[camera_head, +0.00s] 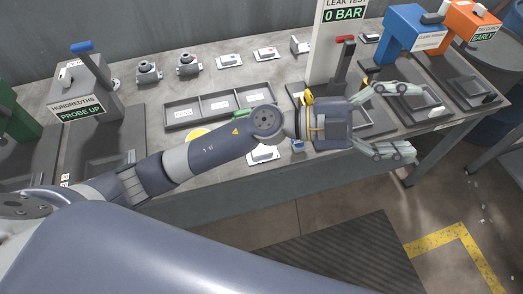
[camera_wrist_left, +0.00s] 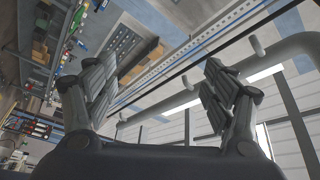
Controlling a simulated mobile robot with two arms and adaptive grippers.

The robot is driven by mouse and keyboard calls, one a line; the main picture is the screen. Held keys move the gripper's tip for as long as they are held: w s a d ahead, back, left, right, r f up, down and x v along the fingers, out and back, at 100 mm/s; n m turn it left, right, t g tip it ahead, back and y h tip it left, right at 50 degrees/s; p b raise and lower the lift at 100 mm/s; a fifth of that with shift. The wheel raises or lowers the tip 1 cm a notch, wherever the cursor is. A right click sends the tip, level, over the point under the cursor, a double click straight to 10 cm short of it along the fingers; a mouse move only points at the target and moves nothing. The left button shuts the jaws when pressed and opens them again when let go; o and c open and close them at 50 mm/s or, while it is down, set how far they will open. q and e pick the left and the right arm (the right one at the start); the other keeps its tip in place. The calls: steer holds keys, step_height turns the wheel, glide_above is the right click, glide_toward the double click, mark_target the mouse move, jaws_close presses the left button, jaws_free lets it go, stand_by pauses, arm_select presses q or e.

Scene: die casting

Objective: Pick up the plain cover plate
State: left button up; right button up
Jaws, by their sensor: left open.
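My left gripper (camera_head: 408,121) is open and empty, reaching past the front edge of the table at the right. It also shows in the left wrist view (camera_wrist_left: 158,90), fingers spread, with only walls, pipes and shelving beyond. A light plate (camera_head: 263,155) lies near the table's front edge, partly hidden by my left arm. Two more light plates lie at the back, one with a blue mark (camera_head: 229,60) and one with a red mark (camera_head: 265,53). I cannot tell which plate is the plain cover plate. My right gripper is not in view.
A three-section grey tray (camera_head: 168,115) lies mid-table. The leak test stand (camera_head: 327,50) with a red-handled lever, a blue station (camera_head: 405,30) and an orange station (camera_head: 462,25) stand right. The grey probe station (camera_head: 85,90) stands left. Two grey castings (camera_head: 148,72) sit behind the tray.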

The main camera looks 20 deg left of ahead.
arm_select(q)
step_height(320, 180, down, 5)
steer(key=s+m+g+y, duration=0.2)
steer(key=m+g+y, duration=0.1)
steer(key=y, duration=1.7)
glide_above(261, 150)
step_height(261, 150, down, 16)
steer(key=shift+n+g, duration=0.4)
steer(key=f, duration=0.1)
steer(key=f+p, duration=0.1)
steer(key=f, duration=0.2)
steer(key=shift+w+d+f, duration=0.15)
steer(key=shift+w, duration=0.15)
steer(key=f+p, duration=0.1)
steer(key=f, duration=0.1)
steer(key=f+p, duration=0.1)
steer(key=f, duration=0.1)
steer(key=shift+s+f, duration=0.2)
steer(key=shift+f, duration=0.75)
steer(key=shift+w+r, duration=0.1)
steer(key=c, duration=1.6)
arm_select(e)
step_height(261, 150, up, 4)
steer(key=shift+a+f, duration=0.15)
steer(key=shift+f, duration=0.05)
arm_select(q)
steer(key=shift+r, duration=0.15)
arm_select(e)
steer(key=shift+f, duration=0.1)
